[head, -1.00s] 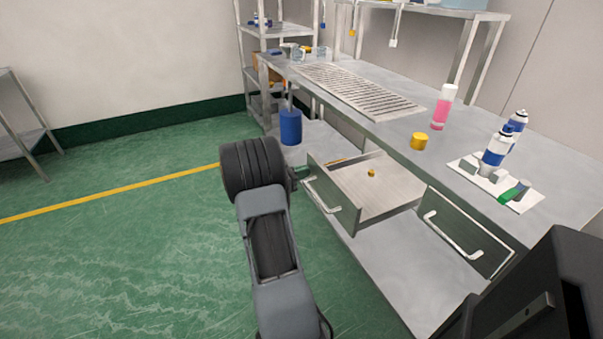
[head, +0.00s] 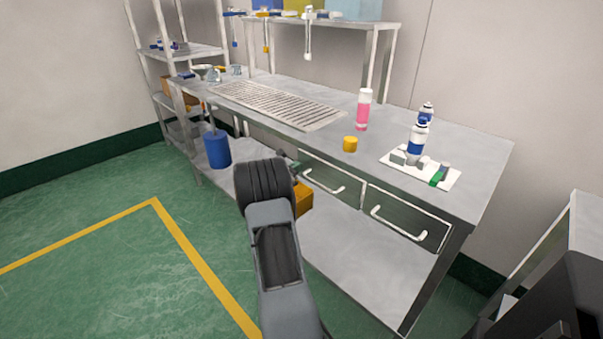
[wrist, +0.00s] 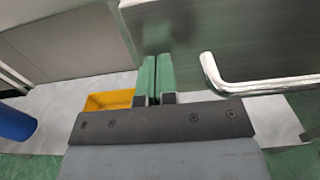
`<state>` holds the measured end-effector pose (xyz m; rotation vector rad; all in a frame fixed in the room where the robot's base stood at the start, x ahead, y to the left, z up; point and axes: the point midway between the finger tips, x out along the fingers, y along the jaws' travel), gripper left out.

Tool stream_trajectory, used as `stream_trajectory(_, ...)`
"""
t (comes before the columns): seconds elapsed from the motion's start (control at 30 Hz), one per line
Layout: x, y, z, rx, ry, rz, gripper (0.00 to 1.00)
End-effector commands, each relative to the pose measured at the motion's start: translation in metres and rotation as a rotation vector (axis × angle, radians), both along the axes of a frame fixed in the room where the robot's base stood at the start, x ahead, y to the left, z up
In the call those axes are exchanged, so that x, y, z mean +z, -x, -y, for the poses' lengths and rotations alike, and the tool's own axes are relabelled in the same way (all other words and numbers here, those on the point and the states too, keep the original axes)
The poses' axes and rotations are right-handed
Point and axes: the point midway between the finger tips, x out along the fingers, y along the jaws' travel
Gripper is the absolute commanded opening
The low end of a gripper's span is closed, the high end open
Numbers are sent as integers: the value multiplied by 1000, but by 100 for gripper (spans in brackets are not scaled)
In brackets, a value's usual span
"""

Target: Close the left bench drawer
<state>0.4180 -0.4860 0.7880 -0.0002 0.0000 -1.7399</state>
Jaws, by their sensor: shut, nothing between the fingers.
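The left bench drawer (head: 337,176) is under the bench top in the head view. Its front looks about flush with the right drawer (head: 408,213), and its inside is hidden. In the wrist view the drawer front (wrist: 225,45) is close ahead, with its bar handle (wrist: 265,87) to the right of the fingers. My gripper (wrist: 157,60) is shut and empty, its green fingers together at the left part of the drawer front. I cannot tell if they touch it. In the head view my wrist mostly hides the gripper.
A yellow bin (head: 303,201) is below the bench, and a blue cylinder (head: 217,149) stands to its left. The green floor on the left is clear.

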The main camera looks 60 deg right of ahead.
Motion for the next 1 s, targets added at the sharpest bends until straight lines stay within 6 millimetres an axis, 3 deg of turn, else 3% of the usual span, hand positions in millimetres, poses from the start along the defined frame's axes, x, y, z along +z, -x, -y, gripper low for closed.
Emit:
stream_trajectory(0.67, 3, -1, 7, 5, 4, 2, 0)
stream_trajectory(0.83, 3, -3, -9, 5, 4, 0, 0)
stream_trajectory(1.0, 2, -9, -45, 14, 2, -1, 0)
